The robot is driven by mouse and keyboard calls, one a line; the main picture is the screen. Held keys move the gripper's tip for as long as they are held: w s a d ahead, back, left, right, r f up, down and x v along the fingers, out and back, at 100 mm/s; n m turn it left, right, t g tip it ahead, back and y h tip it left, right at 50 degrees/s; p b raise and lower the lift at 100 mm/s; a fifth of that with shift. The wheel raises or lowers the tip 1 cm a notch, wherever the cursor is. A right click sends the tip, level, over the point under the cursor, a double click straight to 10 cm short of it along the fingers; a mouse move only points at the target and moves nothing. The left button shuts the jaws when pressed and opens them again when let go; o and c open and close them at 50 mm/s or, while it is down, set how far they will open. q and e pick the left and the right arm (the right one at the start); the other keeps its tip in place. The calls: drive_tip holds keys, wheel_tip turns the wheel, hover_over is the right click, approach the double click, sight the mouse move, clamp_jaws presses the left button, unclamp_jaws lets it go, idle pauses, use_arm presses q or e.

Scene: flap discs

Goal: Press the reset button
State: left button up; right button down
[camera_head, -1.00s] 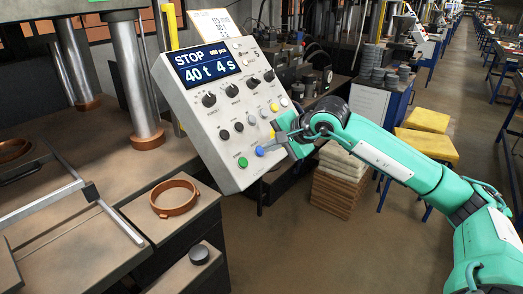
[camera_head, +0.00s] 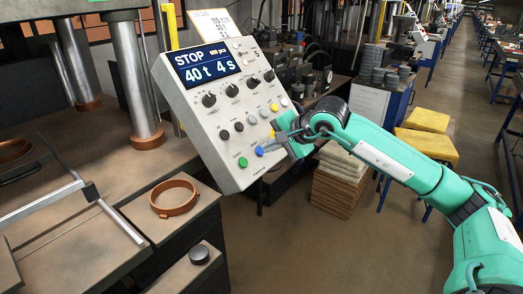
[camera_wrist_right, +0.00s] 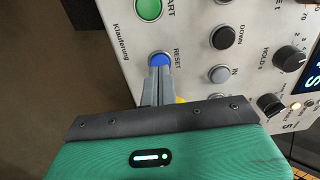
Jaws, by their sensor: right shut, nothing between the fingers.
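The control panel (camera_head: 190,110) is a tilted white box with a screen reading "STOP" and "40 t 4 s". The blue reset button (camera_head: 259,152) sits low on its face, right of the green start button (camera_head: 243,162). In the right wrist view the blue button (camera_wrist_right: 161,59) lies beside the label "RESET". My right gripper (camera_head: 267,148) is shut and empty, its fingertips (camera_wrist_right: 161,70) at the lower edge of the blue button and partly covering it. I cannot tell whether they touch or whether the button is pressed in. My left gripper is not in view.
Black buttons (camera_wrist_right: 224,38) and grey buttons (camera_wrist_right: 219,74) lie close by on the panel. A copper-coloured ring (camera_head: 174,198) and a dark round knob (camera_head: 199,254) are on the bench at lower left. Yellow-topped stools (camera_head: 427,145) stand behind my right arm.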

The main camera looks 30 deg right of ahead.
drive_tip(key=shift+b+x, duration=0.3)
drive_tip(key=shift+x, duration=0.6)
drive_tip(key=shift+b, duration=0.3)
idle(0.5)
idle(0.3)
drive_tip(key=b+v, duration=0.1)
drive_tip(key=v, duration=0.7)
drive_tip(key=shift+d+f, duration=0.3)
drive_tip(key=shift+d, duration=0.05)
drive_tip(key=shift+s+d+f+b, duration=0.1)
drive_tip(key=shift+f+b, duration=0.05)
drive_tip(key=shift+b, duration=0.2)
